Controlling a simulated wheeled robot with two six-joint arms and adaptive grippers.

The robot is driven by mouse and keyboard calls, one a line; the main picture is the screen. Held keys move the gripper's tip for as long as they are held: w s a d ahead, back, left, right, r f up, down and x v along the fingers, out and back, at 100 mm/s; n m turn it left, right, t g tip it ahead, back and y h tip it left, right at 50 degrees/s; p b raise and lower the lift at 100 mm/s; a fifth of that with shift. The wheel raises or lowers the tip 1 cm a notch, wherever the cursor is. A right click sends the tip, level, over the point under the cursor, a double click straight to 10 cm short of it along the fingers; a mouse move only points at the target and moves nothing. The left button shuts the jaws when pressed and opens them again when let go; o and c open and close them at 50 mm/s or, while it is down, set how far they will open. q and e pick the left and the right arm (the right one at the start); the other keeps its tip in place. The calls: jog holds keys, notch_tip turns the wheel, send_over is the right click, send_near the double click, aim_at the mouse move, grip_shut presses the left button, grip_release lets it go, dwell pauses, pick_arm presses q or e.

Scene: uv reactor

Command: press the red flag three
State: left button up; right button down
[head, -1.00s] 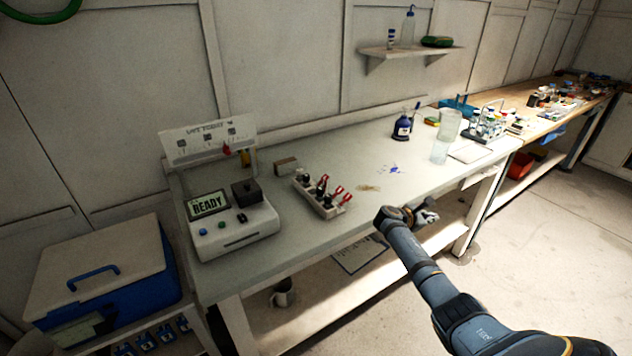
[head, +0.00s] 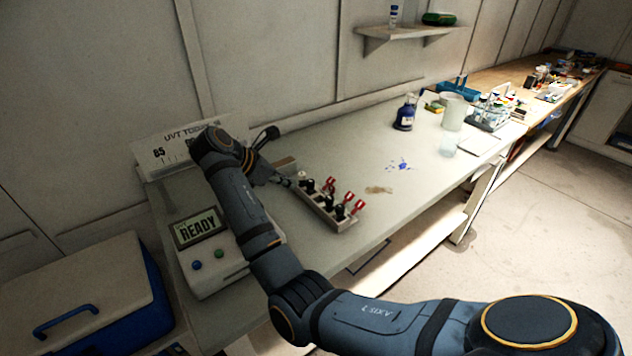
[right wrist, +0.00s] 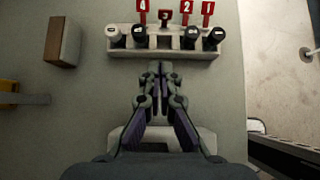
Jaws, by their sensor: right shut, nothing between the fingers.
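The red flag three (right wrist: 165,15) shows at the top of the right wrist view, on the far side of a pale rack (right wrist: 178,53). It looks darker and lower than flag four (right wrist: 142,8), flag two (right wrist: 186,9) and flag one (right wrist: 208,10). In the head view the rack (head: 343,224) lies on the bench with red flags; their numbers are too small to read. My right gripper (right wrist: 160,68) is shut and empty, pointing at the middle of the rack, just short of its near edge. In the head view it (head: 288,182) is left of the rack.
Dark-capped vials (right wrist: 190,37) stand in the rack either side of the middle. A machine reading READY (head: 198,230) stands left, partly behind my right arm. A small brown block (right wrist: 62,42) lies beside the rack. A blue bottle (head: 405,112) and beakers stand farther right.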

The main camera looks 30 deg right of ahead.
jog(key=s+r, duration=0.1)
jog(key=s, duration=0.1)
send_near(331, 191)
jog(key=f, duration=0.3)
jog(key=shift+s+a+p, duration=0.15)
jog(key=shift+a+p, duration=0.05)
jog(key=shift+p, duration=0.2)
jog(key=d, duration=0.2)
jog(key=d+f, duration=0.1)
jog(key=shift+w+d+p, duration=0.25)
jog(key=shift+w+p, duration=0.1)
jog(key=shift+s+d, duration=0.1)
jog(key=shift+d, duration=0.45)
pick_arm(q)
jog(key=s, duration=0.2)
jog(key=s+r, duration=0.1)
jog(key=s, duration=0.1)
jog(key=shift+r, duration=0.2)
jog(key=shift+w, duration=0.1)
